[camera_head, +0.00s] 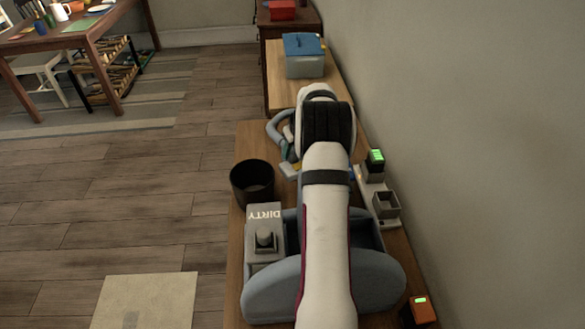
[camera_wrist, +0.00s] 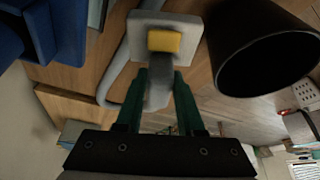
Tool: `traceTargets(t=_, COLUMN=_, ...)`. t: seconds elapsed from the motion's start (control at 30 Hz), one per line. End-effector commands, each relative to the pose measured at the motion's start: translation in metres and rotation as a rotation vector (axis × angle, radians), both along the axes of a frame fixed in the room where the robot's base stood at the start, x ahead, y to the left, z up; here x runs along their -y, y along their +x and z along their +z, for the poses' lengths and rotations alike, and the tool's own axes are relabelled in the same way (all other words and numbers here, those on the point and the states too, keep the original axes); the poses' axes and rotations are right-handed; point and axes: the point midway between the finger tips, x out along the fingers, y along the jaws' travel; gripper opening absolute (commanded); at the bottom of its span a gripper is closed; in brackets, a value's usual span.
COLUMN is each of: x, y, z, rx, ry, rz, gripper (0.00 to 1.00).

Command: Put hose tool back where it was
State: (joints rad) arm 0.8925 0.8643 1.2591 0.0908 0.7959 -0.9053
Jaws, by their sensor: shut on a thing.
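My gripper (camera_wrist: 159,88) is shut on the grey neck of the hose tool (camera_wrist: 164,63) in the wrist view. The tool has a yellow block and a pale square head beyond my fingertips. A grey-blue hose (camera_wrist: 117,78) curves beside it. In the head view the pale end of the hose tool (camera_head: 290,170) shows just left of my arm, near the black cup. The hose (camera_head: 277,127) loops out left of my wrist there. My arm hides much of the tool and the bench in the head view. I cannot tell whether the tool touches the bench.
A black cup (camera_head: 252,183) stands close to the tool. A grey box marked DIRTY (camera_head: 265,235) and a blue-grey caddy (camera_head: 268,290) lie nearer. Small devices with green displays (camera_head: 376,160) line the wall side. A lidded blue-grey box (camera_head: 305,58) stands at the far end.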

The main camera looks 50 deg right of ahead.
Motion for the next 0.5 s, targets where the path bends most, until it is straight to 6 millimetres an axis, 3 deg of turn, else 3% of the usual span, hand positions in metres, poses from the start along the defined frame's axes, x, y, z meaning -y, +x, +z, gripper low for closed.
traceTargets(t=0.37, x=0.0, y=0.0, z=-0.06, rx=-0.001, ry=0.0, rz=0.001, gripper=0.0)
traceTargets(t=0.5, x=0.0, y=0.0, z=-0.062, rx=0.001, ry=-0.002, rz=0.001, gripper=0.0)
